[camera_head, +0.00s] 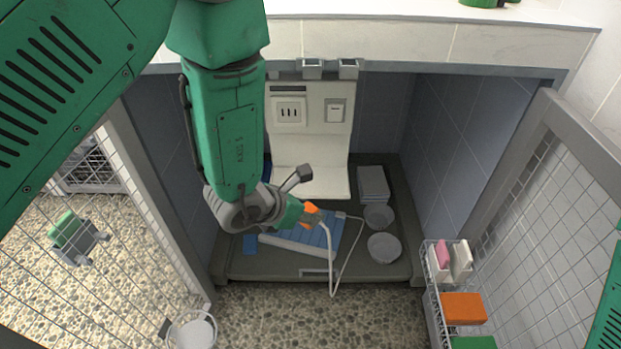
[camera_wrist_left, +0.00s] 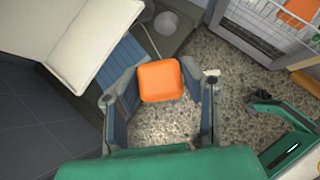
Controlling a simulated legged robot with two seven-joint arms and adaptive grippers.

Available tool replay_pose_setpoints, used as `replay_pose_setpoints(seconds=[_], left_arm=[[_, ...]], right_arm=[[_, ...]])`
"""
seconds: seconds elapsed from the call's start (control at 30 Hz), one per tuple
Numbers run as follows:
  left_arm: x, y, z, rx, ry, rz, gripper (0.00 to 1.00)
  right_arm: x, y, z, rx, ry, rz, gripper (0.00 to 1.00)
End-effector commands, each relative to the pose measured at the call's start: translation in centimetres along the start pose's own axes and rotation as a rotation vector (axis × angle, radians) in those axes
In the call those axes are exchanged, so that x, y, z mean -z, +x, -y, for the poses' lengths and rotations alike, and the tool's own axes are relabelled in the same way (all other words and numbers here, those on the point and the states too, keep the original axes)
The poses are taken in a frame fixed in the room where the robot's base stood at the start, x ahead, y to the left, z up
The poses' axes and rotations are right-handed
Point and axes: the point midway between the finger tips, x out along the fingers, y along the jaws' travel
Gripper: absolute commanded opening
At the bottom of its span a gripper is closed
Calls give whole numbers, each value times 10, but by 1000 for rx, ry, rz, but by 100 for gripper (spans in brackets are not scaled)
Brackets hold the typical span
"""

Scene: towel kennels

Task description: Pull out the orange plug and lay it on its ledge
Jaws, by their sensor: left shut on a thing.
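My left gripper (camera_head: 308,216) is shut on the orange plug (camera_head: 311,208), low in front of the white wall panel. In the left wrist view the orange plug (camera_wrist_left: 160,80) sits between the two fingers. A white cord (camera_head: 328,245) hangs from the plug and loops over the kennel's front edge. The panel carries a socket plate (camera_head: 289,112) with dark slots and a switch plate (camera_head: 335,111). Its white ledge (camera_head: 322,183) juts out at the bottom, behind the plug, and is bare where visible. The plug is away from the socket.
A blue and white folded towel (camera_head: 318,240) lies on the kennel floor below the gripper. Two grey bowls (camera_head: 384,247) and a grey box (camera_head: 373,183) stand to the right. Mesh doors flank the opening; a wire rack (camera_head: 436,290) with coloured items hangs on the right one.

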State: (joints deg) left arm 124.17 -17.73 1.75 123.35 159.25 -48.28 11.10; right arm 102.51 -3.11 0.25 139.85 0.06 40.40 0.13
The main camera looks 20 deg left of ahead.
Motion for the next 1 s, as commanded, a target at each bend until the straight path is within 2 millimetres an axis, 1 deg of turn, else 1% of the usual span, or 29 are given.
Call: replay_pose_setpoints(seconds=[0.37, 0.5, 0.7, 0.77, 0.8, 1.0], left_arm=[[-51, 50, -68, -5, 2, 3, 0], [-70, 68, -96, -7, 0, 5, 0], [-93, 91, -130, -4, -1, 3, 0], [-93, 97, -134, -5, 1, -1, 0], [-86, 102, -132, -3, 3, -4, 0], [-78, 110, -130, -4, 6, -4, 0]], right_arm=[[-1, 13, 0, 0, -1, 0, 55], [-1, 16, 0, 0, 0, 0, 55], [-1, 18, 0, 0, 0, 0, 55], [-1, 20, 0, 0, 0, 0, 55], [-1, 23, 0, 0, 0, 0, 55], [-1, 27, 0, 0, -1, 0, 55]])
